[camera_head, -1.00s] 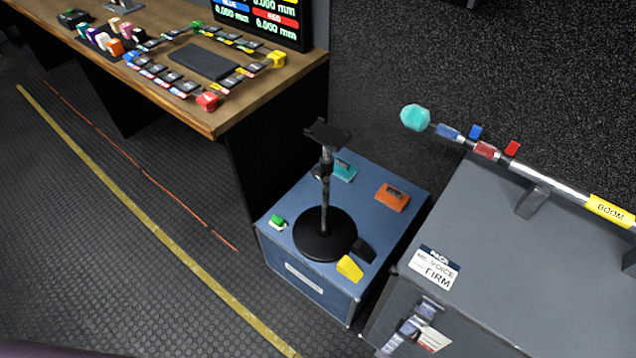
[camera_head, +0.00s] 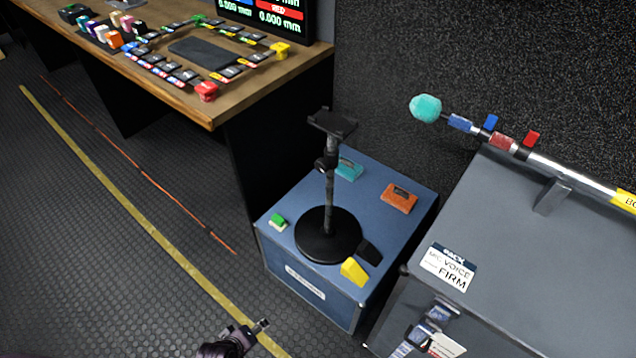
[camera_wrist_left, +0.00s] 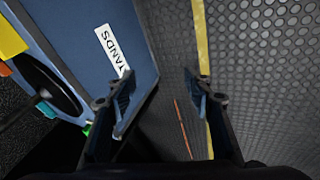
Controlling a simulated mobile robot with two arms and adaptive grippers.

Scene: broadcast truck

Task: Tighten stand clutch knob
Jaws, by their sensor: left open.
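A black stand (camera_head: 330,196) with a round base (camera_head: 327,236) and a flat top plate stands upright on a blue case (camera_head: 300,268). Its dark clutch knob (camera_head: 323,163) juts from the collar partway up the pole. My left gripper (camera_head: 250,330) is low at the bottom of the head view, in front of the case and well apart from the stand. In the left wrist view its two fingers (camera_wrist_left: 160,85) are spread and empty, with the case's label (camera_wrist_left: 112,50) beyond the left finger. The stand's base (camera_wrist_left: 40,88) shows at the left edge there. My right gripper is not in view.
Yellow (camera_head: 354,271), green (camera_head: 278,221), teal (camera_head: 349,169) and orange (camera_head: 399,198) items sit on the case around the stand. A grey case (camera_head: 500,220) with a boom pole stands close at right. A wooden desk (camera_head: 225,105) is behind left.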

